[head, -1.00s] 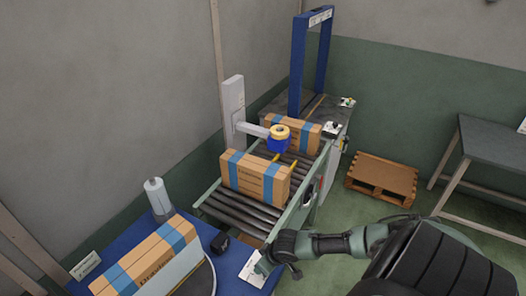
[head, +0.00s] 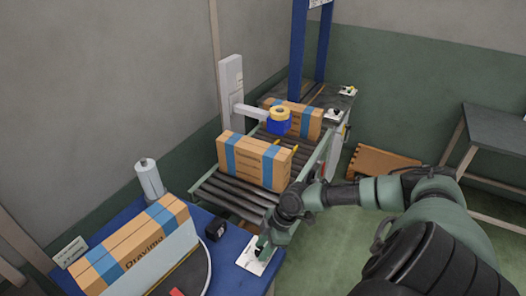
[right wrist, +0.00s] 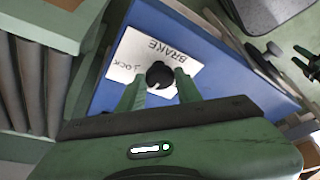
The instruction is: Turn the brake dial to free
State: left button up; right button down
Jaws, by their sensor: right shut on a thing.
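The brake dial (right wrist: 160,74) is a round black knob on a white plate (right wrist: 125,50) in the right wrist view. The plate reads "BRAKE" with "LOCK" at its left side; any "FREE" label is hidden. A small light mark shows on the knob, but I cannot tell which setting it points to. The plate (head: 249,262) also shows at the right edge of the blue table in the head view. My right gripper (right wrist: 160,86) is shut on the dial, with one green finger on each side. My left gripper is not in view.
A roller conveyor (head: 232,196) behind the table carries a brown box (head: 252,160) with blue bands. A banded box (head: 130,245) and a black device (head: 215,229) are on the blue table (head: 232,240). A pallet (head: 380,162) lies on the floor at right.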

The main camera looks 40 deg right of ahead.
jog(key=n+b, duration=0.1)
jog(key=n+g+b, duration=0.1)
jog(key=n, duration=0.1)
jog(key=shift+w+f+y, duration=0.15)
jog(key=shift+f+y, duration=0.05)
jog(key=shift+y, duration=0.1)
jog(key=n+g+b, duration=0.1)
jog(key=n+b, duration=0.1)
jog(key=n, duration=0.1)
jog(key=shift+w+n+g, duration=0.15)
jog(key=shift+n+g, duration=0.15)
jog(key=n+g+b, duration=0.1)
jog(key=n+b, duration=0.1)
jog(key=n, duration=0.1)
jog(key=shift+w+r, duration=0.15)
jog(key=shift+n+g+b, duration=0.45)
jog(key=shift+n+g, duration=0.15)
jog(key=shift+n, duration=1)
jog(key=c, duration=1)
grip_release()
jog(key=shift+r, duration=0.15)
